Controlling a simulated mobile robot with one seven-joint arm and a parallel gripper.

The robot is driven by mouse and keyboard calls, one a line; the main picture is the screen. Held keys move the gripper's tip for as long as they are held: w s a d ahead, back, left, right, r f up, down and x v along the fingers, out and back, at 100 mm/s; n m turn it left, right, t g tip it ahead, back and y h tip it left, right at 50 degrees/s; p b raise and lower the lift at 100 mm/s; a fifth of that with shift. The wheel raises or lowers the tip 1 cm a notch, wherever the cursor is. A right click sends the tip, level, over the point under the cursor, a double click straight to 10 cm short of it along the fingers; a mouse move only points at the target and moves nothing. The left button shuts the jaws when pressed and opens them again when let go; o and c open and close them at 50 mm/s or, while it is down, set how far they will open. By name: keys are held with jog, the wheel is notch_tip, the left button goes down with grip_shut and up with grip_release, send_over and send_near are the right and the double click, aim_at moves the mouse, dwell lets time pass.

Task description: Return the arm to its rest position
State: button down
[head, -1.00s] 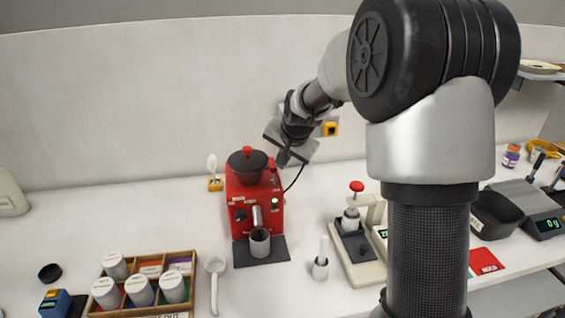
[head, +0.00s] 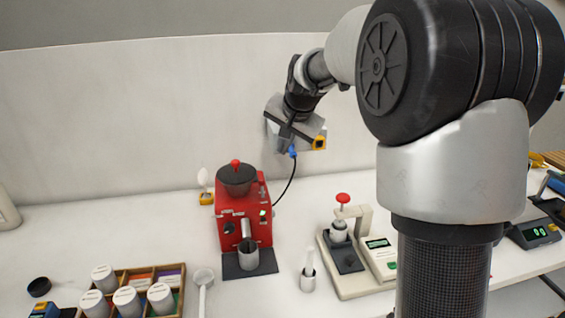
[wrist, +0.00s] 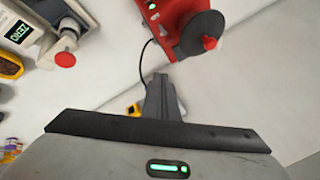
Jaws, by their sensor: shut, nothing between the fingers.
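My gripper (head: 291,140) is raised above the counter, in front of the back wall and up to the right of the red grinder-like machine (head: 236,208). It holds nothing. In the wrist view its fingers (wrist: 160,85) are together, pointing toward the wall side, with the red machine (wrist: 190,25) beyond them. A gap separates the gripper from the machine in the head view. My forearm and elbow fill the right part of the head view and hide some of the counter behind them.
A press-like device with a red knob (head: 343,198) stands right of the machine. A small white cup (head: 308,280), a wooden tray (head: 181,300) of white jars and a scale display (head: 540,232) are on the counter.

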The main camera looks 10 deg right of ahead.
jog(key=shift+r, duration=0.65)
jog(key=s+a+r+n, duration=0.1)
jog(key=s+r+n, duration=0.1)
jog(key=s, duration=0.7)
jog(key=s+r+n, duration=0.2)
jog(key=s, duration=0.6)
jog(key=s+f+n, duration=0.1)
jog(key=s+f, duration=0.2)
jog(key=s, duration=0.6)
jog(key=s+f+n+g, duration=0.1)
jog(key=s+f+n, duration=0.1)
jog(key=s, duration=0.8)
jog(key=shift+s+f+n+h+p, duration=0.2)
jog(key=shift+f+n+h+p, duration=0.1)
jog(key=shift+f+h, duration=0.15)
jog(key=shift+d, duration=0.1)
